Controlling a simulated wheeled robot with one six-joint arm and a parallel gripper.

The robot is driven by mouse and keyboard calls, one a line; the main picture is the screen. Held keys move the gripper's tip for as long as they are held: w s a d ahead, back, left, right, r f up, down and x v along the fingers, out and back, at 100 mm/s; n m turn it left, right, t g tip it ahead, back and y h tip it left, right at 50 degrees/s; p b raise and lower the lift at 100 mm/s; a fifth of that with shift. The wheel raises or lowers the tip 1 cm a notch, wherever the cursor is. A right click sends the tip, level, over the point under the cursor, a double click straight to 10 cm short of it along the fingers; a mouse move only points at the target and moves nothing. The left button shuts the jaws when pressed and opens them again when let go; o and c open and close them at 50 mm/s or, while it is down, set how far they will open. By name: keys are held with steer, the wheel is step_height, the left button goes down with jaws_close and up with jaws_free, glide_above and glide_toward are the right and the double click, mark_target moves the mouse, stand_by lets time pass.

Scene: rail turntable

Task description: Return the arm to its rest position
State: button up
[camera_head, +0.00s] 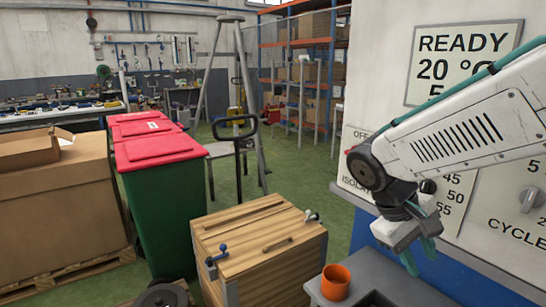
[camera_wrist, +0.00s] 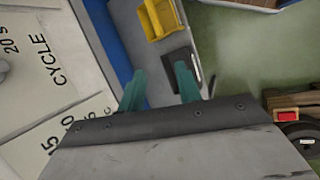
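My arm (camera_head: 465,130) reaches in from the right edge of the head view, in front of the white panel. Its wrist is bent down. My gripper (camera_head: 418,252) hangs above the grey ledge, with its teal fingertips pointing downward. In the wrist view my gripper (camera_wrist: 160,88) shows two teal fingers standing apart, with nothing visible between them. It is open and empty, and I see no contact with anything.
The white panel (camera_head: 385,30) with dials stands close behind my arm. An orange cup (camera_head: 335,282) stands on the grey ledge (camera_head: 410,290), left of my gripper. A wooden crate (camera_head: 262,265) and a green bin (camera_head: 160,200) stand further left. A yellow container (camera_wrist: 163,17) shows in the wrist view.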

steer(key=s+r+m+t+y, duration=0.2)
steer(key=s+r+m+y, duration=0.1)
steer(key=s, duration=1.1)
steer(key=shift+s+m+t+y, duration=0.4)
steer(key=shift+m+y, duration=0.1)
steer(key=shift+y, duration=0.8)
steer(key=shift+a, duration=0.15)
